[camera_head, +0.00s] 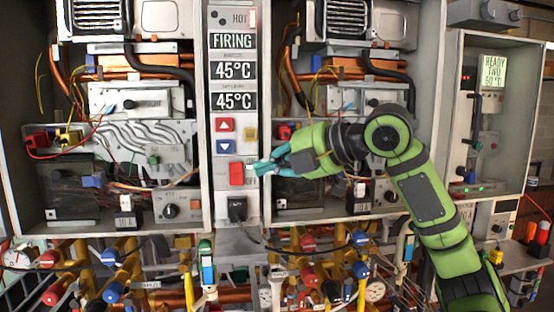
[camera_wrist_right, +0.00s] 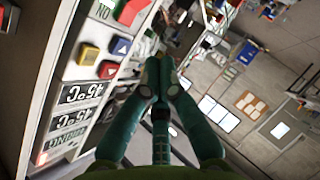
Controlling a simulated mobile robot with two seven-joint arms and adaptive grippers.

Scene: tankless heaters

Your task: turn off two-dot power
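A control panel (camera_head: 250,112) stands between two open heater bays, with a red rocker switch (camera_head: 236,173) low on it. The red switch also shows at the top left of the wrist view (camera_wrist_right: 132,10), beside lettering. My right gripper (camera_head: 260,168) is just right of this switch in the head view, its teal fingers pointing left. I cannot tell whether it touches the switch. In the wrist view the fingertips (camera_wrist_right: 159,66) are together with nothing between them. My left gripper is not in view.
Above the switch are a red up button (camera_head: 224,125), a blue down button (camera_head: 225,147) and a yellow button (camera_head: 250,134). Displays read FIRING (camera_head: 232,41) and 45°C. A right-hand display (camera_head: 493,70) reads READY TWO 50°C. Pipes and valves crowd below.

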